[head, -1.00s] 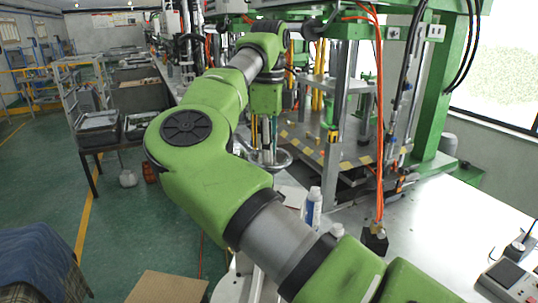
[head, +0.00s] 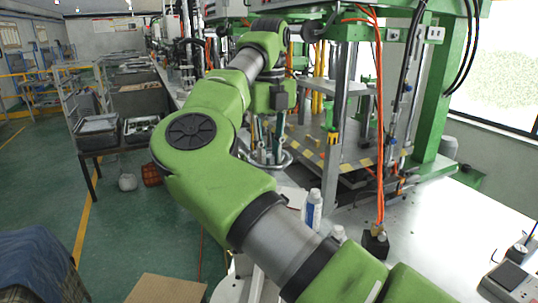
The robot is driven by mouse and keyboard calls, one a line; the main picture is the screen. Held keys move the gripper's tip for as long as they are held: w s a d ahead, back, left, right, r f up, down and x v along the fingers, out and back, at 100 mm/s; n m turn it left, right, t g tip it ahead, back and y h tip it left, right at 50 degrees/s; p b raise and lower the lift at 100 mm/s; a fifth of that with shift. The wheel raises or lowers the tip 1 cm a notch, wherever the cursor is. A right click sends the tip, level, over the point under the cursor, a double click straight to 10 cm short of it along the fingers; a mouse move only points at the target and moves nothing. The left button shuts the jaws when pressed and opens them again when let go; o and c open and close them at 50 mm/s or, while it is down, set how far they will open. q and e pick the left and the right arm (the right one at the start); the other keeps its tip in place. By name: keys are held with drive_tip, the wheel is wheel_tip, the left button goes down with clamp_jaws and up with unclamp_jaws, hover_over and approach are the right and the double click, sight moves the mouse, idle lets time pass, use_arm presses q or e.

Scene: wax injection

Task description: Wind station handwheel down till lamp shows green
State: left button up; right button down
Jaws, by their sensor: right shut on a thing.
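The station handwheel (head: 288,161) is a metal ring low at the left front corner of the green press station, partly hidden by my arm. My right gripper (head: 268,150) points down at the wheel from above, at the end of my green arm. Its fingers are shut on the handwheel, though the contact itself is small and partly covered. I cannot make out a lit lamp or its colour. My left gripper is out of view.
A white bottle (head: 313,209) stands on the metal bench beside my forearm. Orange hoses (head: 379,120) hang down to a black block (head: 376,243). A grey box with a dark screen (head: 508,277) sits at the right. A cardboard box (head: 166,289) is at the bottom.

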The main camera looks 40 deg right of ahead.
drive_tip(key=m, duration=0.4)
drive_tip(key=shift+d+r+m, duration=0.1)
drive_tip(key=shift+r+m, duration=0.1)
drive_tip(key=shift+m, duration=0.1)
drive_tip(key=m+p, duration=0.1)
drive_tip(key=m, duration=0.3)
drive_tip(key=shift+m, duration=0.3)
drive_tip(key=m, duration=0.4)
drive_tip(key=shift+m+p, duration=0.3)
drive_tip(key=m, duration=0.4)
drive_tip(key=shift+p, duration=0.3)
drive_tip(key=m, duration=0.5)
drive_tip(key=shift+s, duration=0.1)
drive_tip(key=m, duration=1)
drive_tip(key=shift+m, duration=1.8)
